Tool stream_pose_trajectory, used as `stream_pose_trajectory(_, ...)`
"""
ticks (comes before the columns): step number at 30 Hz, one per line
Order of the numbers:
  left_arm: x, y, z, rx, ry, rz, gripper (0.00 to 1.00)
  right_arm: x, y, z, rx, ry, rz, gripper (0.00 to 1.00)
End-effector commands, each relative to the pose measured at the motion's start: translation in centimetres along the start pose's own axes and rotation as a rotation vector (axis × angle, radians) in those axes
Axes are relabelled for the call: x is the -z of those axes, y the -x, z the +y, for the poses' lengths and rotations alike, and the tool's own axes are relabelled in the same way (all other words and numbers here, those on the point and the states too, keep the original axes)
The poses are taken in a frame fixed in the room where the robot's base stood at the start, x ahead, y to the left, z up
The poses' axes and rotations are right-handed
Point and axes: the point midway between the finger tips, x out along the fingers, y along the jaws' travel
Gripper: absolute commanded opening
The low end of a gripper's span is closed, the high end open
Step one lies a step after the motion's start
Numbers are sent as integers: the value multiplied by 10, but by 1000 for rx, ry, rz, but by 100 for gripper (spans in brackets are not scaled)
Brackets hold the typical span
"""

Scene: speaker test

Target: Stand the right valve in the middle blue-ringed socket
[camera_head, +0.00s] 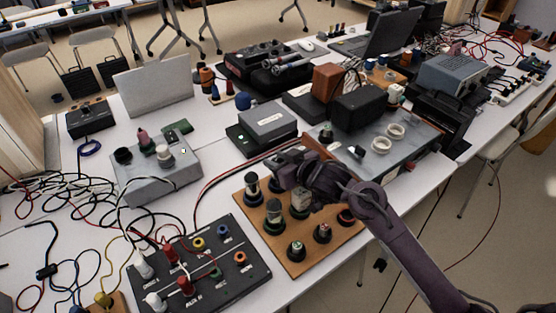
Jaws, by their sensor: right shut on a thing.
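My right gripper (283,172) comes in from the lower right and hangs over the back of the wooden board (262,238). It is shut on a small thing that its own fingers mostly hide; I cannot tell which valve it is. Several valves with dark bases stand on the board, among them one at the back left (251,188), one in front of it (274,213) and a pale one (299,205) partly under the gripper. I cannot make out a blue ring on any socket. My left gripper is not in view.
A grey metal chassis (415,136) with white rings (395,130) lies behind my right arm. A black panel (238,276) with coloured jacks is at front left. A grey box (140,188) and tangled cables (60,200) fill the left. The table edge is close on the right.

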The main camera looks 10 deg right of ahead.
Motion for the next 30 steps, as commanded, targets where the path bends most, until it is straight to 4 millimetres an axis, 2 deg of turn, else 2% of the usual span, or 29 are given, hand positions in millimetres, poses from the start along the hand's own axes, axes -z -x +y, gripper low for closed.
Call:
stream_pose_trajectory(8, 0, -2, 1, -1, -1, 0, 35, -7, -3, 0, 0, 0, 0, 9)
stream_pose_trajectory(9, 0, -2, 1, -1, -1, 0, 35, -6, -2, 0, 0, 0, 0, 38)
stream_pose_trajectory(13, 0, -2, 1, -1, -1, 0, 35, -6, -2, 0, 0, 0, 0, 54)
stream_pose_trajectory(21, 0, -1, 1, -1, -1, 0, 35, -5, -2, 0, 0, 0, 0, 54)
stream_pose_trajectory(25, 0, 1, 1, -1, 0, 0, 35, 3, 2, 0, 0, 0, 2, 54)
stream_pose_trajectory(30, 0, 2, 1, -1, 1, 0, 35, 0, 34, 0, -1, 2, -1, 54)
